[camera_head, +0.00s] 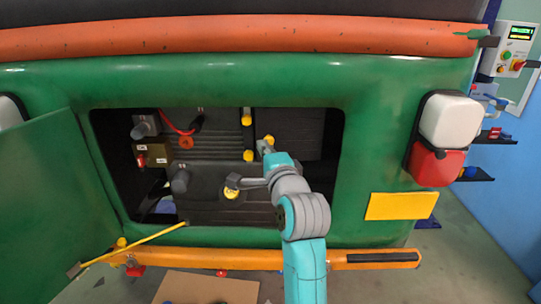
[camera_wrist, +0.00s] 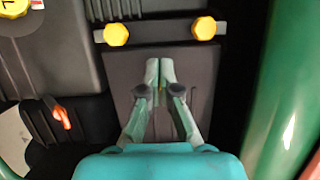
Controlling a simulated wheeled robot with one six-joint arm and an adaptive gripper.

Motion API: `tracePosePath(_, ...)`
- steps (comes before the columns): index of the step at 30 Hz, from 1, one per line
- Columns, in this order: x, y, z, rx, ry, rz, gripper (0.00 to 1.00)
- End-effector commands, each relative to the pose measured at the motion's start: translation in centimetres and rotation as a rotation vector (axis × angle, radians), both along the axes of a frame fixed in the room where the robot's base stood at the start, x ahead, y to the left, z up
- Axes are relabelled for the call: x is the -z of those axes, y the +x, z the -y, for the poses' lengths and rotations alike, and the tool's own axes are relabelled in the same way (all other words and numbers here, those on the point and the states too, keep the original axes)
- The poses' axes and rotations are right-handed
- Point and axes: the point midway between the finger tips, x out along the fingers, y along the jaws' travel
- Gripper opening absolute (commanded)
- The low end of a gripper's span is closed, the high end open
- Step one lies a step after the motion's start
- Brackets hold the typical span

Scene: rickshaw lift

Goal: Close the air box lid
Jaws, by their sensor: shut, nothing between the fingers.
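Inside the open compartment, a dark ribbed box (camera_head: 215,125) sits at the upper middle, with a plain dark panel (camera_head: 300,130) to its right. I take these for the air box and its lid, but cannot tell the lid's exact position. A strip with two yellow knobs (camera_head: 249,155) runs between them. In the wrist view the knobs (camera_wrist: 117,35) are beyond my fingertips, and the panel (camera_wrist: 185,60) lies behind them. My gripper (camera_head: 264,147) is shut and empty, its fingertips together (camera_wrist: 160,70) in front of the panel near the strip. I cannot tell whether they touch it.
A green door (camera_head: 50,190) hangs open at left. A yellow rod (camera_head: 135,244) slants across the lower left opening. A yellow cap (camera_head: 232,193) and a red cable (camera_head: 178,130) are inside. An orange bumper (camera_head: 210,258) runs below, and a red-white lamp (camera_head: 444,135) is at right.

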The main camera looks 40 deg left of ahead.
Motion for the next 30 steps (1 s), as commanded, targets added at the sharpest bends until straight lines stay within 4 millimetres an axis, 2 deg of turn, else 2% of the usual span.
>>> tracePosePath(9, 0.0, 0.6, -1.4, -0.001, 0.0, 0.0, 0.0)
tracePosePath(30, -0.1, 0.9, -1.3, 0.0, 0.002, 0.001, 0.0)
